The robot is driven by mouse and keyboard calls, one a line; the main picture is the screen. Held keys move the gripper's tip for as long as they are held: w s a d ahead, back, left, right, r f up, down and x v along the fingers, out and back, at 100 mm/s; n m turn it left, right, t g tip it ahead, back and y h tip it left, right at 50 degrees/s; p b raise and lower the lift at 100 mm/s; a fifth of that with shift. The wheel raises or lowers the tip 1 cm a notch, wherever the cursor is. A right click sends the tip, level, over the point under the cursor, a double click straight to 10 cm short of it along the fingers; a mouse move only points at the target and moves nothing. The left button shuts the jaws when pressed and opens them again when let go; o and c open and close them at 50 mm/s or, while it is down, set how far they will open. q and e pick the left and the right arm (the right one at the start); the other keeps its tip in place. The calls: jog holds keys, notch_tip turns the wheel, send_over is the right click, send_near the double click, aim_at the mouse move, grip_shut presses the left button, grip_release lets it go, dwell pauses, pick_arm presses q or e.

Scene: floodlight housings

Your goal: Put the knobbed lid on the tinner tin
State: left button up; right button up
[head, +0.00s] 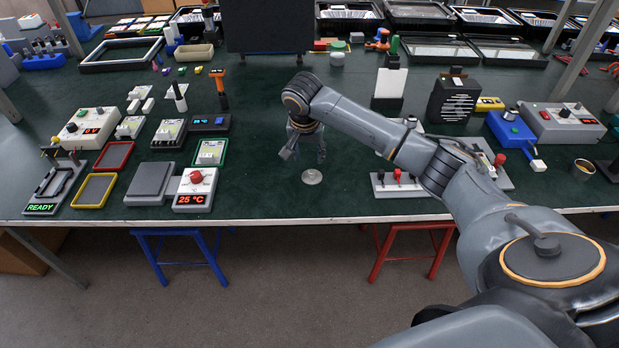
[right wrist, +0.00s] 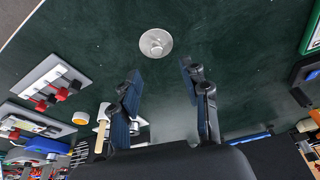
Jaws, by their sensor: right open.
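The knobbed lid (head: 312,177) is a small round silvery disc lying flat near the front edge of the green bench. It also shows in the right wrist view (right wrist: 156,42), with a raised knob at its middle, just beyond my fingertips. My right gripper (head: 305,156) points down above and slightly behind the lid. Its fingers are spread and empty in the right wrist view (right wrist: 160,74). A small open round tin (head: 583,166) with brownish content stands at the far right; I cannot tell for sure that it is the tinner tin. My left gripper is not in view.
A panel with red knobs (head: 398,184) sits right of the lid, below my right arm. A temperature unit (head: 195,190) and a grey plate (head: 150,184) stand to the left. A dark monitor (head: 268,25) stands behind. The bench around the lid is clear.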

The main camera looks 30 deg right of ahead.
aim_at(312, 172)
jog(key=x, duration=0.3)
jog(key=shift+d+x, duration=0.15)
jog(key=shift+x, duration=1.25)
jog(key=shift+d+x, duration=0.1)
jog(key=shift+x, duration=1.25)
jog(key=shift+s, duration=0.2)
grip_shut()
